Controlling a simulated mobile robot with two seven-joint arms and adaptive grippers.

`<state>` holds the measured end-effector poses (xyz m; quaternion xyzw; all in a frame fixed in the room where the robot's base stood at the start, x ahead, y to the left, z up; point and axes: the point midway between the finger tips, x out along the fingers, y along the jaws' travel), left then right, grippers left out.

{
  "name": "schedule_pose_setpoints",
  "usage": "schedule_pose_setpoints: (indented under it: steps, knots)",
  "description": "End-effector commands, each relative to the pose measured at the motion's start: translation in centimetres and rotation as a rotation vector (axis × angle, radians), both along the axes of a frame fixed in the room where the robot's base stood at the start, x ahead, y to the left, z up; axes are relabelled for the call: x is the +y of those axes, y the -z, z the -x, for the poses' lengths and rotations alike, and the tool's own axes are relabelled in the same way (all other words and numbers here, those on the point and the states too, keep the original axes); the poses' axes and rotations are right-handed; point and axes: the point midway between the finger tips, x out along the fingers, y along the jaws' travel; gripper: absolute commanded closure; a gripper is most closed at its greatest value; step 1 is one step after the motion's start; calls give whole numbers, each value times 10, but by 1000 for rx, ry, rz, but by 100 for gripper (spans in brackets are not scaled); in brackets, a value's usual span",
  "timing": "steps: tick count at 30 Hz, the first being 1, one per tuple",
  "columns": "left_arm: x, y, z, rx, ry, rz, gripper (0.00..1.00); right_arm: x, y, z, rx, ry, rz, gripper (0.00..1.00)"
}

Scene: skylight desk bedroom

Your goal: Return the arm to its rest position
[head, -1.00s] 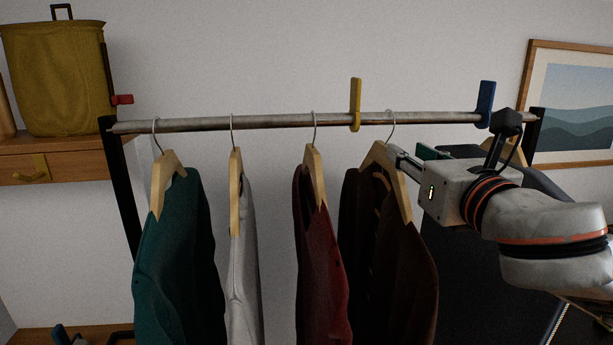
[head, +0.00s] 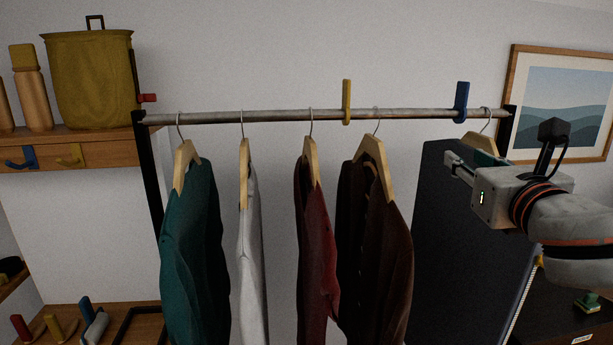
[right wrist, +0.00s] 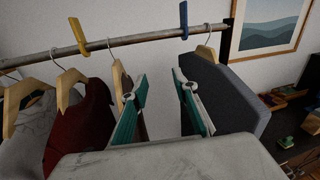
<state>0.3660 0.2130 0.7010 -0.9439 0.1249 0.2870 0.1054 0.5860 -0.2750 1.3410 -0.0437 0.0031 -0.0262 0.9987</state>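My right gripper (head: 462,162) is at the right of the head view, in front of the dark garment bag (head: 435,240). In the right wrist view its two teal-padded fingers (right wrist: 165,92) are spread wide with nothing between them. The brown jacket (head: 378,245) hangs on a wooden hanger to the gripper's left, apart from it in the head view. My right forearm comes in from the right edge. My left gripper is not in view.
The rail (head: 250,116) carries a teal jacket (head: 190,245), a white shirt (head: 250,250), a maroon jacket (head: 315,240), and yellow (head: 347,100) and blue (head: 462,100) markers. A wooden shelf (head: 105,152) is at left; a framed picture (head: 515,70) hangs at right.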

Motion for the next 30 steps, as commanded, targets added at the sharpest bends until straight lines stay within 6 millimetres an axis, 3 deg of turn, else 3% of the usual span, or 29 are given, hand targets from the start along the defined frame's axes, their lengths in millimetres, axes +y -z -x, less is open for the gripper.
schedule_pose_setpoints:
  steps: [1,3,14,23,30]
  knots:
    - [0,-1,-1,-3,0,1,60,-17,0,0,-1,34,16,71]
    - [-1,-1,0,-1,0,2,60,-31,5,-2,9,58,14,71]
    - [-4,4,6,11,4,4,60,-33,107,-32,144,33,-384,71]
    - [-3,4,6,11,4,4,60,-52,245,-40,289,94,-871,71]
    - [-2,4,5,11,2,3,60,-76,364,-14,383,207,-1245,71]
